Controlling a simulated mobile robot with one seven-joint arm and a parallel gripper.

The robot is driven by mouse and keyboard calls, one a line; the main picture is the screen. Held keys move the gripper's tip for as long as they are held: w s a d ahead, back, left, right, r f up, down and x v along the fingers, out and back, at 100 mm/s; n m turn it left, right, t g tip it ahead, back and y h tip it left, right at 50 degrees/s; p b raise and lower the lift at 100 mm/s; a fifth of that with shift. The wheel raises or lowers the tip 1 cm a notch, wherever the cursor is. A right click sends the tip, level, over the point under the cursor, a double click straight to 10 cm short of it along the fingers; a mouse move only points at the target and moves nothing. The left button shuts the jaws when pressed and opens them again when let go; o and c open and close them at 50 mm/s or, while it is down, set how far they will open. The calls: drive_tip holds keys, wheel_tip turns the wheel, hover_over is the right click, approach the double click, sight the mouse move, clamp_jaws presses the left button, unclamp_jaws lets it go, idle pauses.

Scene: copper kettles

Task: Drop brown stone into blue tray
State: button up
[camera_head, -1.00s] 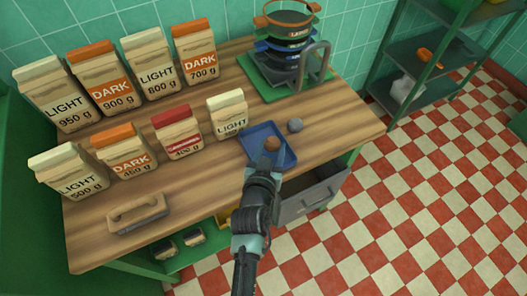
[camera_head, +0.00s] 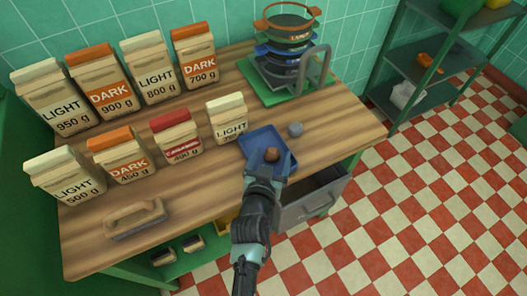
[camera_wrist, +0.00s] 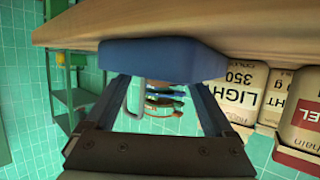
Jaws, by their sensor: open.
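The brown stone (camera_head: 272,155) shows within the blue tray (camera_head: 257,138), towards its front, in the head view. The blue tray also shows side-on in the wrist view (camera_wrist: 160,60), which is upside down; its wall hides the inside there. My gripper (camera_head: 264,178) is at the tray's front edge in the head view. In the wrist view my gripper (camera_wrist: 165,85) is open, its two fingers apart with nothing between them, close to the tray's outer side.
A grey stone (camera_head: 295,129) lies right of the tray. A small LIGHT bag (camera_head: 228,119) stands close on its left, with several bags beyond. A pan stack (camera_head: 288,45) stands on a green base behind. An open drawer (camera_head: 312,195) sticks out below the front edge.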

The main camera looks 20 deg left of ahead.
drive_tip(key=v, duration=1.2)
drive_tip(key=shift+s+r, duration=0.15)
drive_tip(key=shift+s, duration=0.2)
drive_tip(key=w+d+r+m+t+h+p, duration=0.15)
drive_tip(key=w+r, duration=0.25)
drive_tip(key=r, duration=0.7)
drive_tip(key=w+d+r+t, duration=0.2)
drive_tip(key=w+r+t, duration=0.15)
drive_tip(key=r, duration=0.75)
drive_tip(key=w+d+r+m+t+p, duration=0.15)
drive_tip(key=w+r, duration=0.25)
drive_tip(key=r, duration=0.8)
drive_tip(key=s+d+r+t, duration=0.2)
drive_tip(key=s+r, duration=0.1)
drive_tip(key=r, duration=0.7)
drive_tip(key=s+d+r+t+h+p, duration=0.1)
drive_tip(key=s+d+r+t, duration=0.2)
drive_tip(key=r, duration=0.7)
drive_tip(key=s+d+r+t+h+p, duration=0.1)
drive_tip(key=s+d+r+t, duration=0.1)
drive_tip(key=r, duration=0.8)
drive_tip(key=s+d, duration=0.1)
drive_tip(key=s, duration=0.1)
drive_tip(key=shift+s+r, duration=0.2)
drive_tip(key=shift+s, duration=0.15)
